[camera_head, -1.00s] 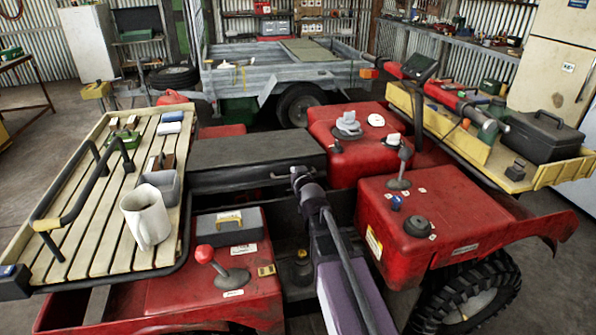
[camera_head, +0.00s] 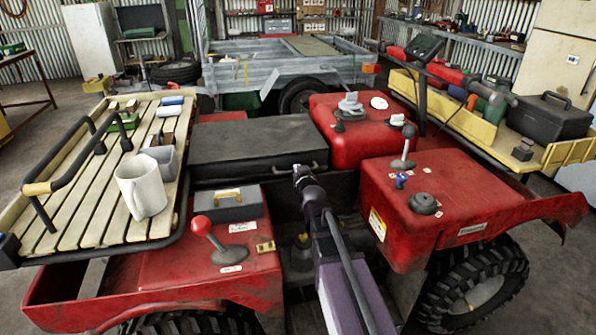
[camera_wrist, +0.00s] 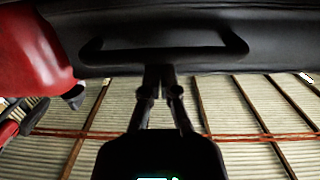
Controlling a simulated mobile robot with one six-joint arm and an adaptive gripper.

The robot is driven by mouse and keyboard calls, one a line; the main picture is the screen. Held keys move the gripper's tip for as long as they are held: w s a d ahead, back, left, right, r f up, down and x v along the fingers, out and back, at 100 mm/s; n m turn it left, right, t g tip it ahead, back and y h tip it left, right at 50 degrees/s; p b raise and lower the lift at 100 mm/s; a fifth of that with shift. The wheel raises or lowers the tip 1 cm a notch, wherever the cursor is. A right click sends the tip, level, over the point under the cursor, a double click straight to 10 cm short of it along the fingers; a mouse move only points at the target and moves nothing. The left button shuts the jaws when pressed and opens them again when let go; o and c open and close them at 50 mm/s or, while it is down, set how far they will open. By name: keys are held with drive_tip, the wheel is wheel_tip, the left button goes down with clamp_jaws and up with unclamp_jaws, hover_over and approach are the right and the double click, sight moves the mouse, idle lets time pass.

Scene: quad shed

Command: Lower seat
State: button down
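The seat (camera_head: 245,148) is a dark grey, flat block lying across the middle of the red quad, its top close to level. A dark bar handle is on the side facing me; in the wrist view the handle (camera_wrist: 205,53) runs across the black seat (camera_wrist: 270,22). My gripper (camera_head: 299,171) is at that side of the seat, near the handle. In the wrist view my gripper (camera_wrist: 160,68) has its fingertips close together at the handle's middle. I cannot tell whether they touch the bar.
A slatted rack (camera_head: 72,226) with a white mug (camera_head: 141,190) is on the left. Red body panels with a red-knobbed lever (camera_head: 217,247) and a grey lever (camera_head: 403,150) flank my arm. A yellow tray (camera_head: 568,150) with a black toolbox is at right.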

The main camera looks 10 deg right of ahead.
drive_tip(key=shift+s+f+g, duration=0.5)
drive_tip(key=shift+s+f, duration=0.15)
drive_tip(key=shift+f, duration=0.3)
drive_tip(key=shift+r, duration=0.1)
wheel_tip(320, 180, up, 6)
drive_tip(key=f+t+p, duration=0.1)
drive_tip(key=p, duration=0.4)
drive_tip(key=s+f+b, duration=0.6)
drive_tip(key=f+b, duration=0.1)
drive_tip(key=b, duration=0.1)
drive_tip(key=shift+f, duration=0.1)
